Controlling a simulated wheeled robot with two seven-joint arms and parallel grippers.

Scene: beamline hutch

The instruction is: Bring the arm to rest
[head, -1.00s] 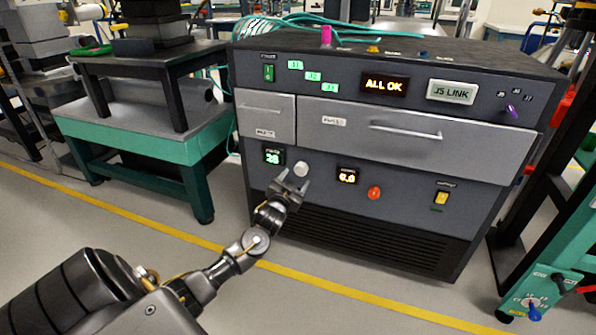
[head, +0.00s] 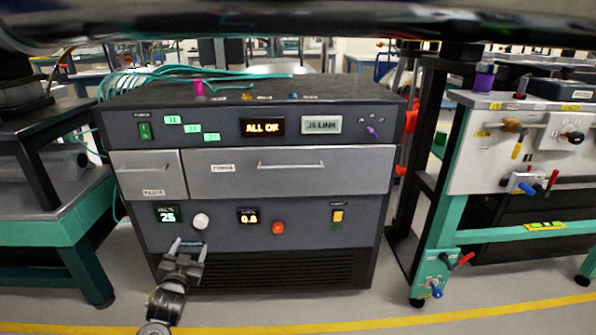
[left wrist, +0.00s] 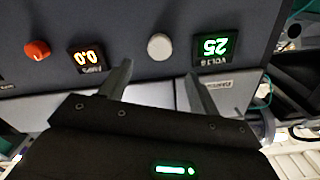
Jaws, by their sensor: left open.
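My left gripper (head: 187,244) is in front of the lower left part of a dark grey control cabinet (head: 300,215). It is open, and I see nothing between its fingers. A white round knob (head: 201,221) sits just above and right of the fingertips in the head view. In the left wrist view the two fingers (left wrist: 160,82) point toward the cabinet face, with the knob (left wrist: 160,46) beyond the gap between them. I cannot tell the exact distance to the panel. My right gripper is not in view.
A teal-framed bench (head: 50,230) stands left. A panel with valves (head: 545,150) stands right. Floor in front is clear.

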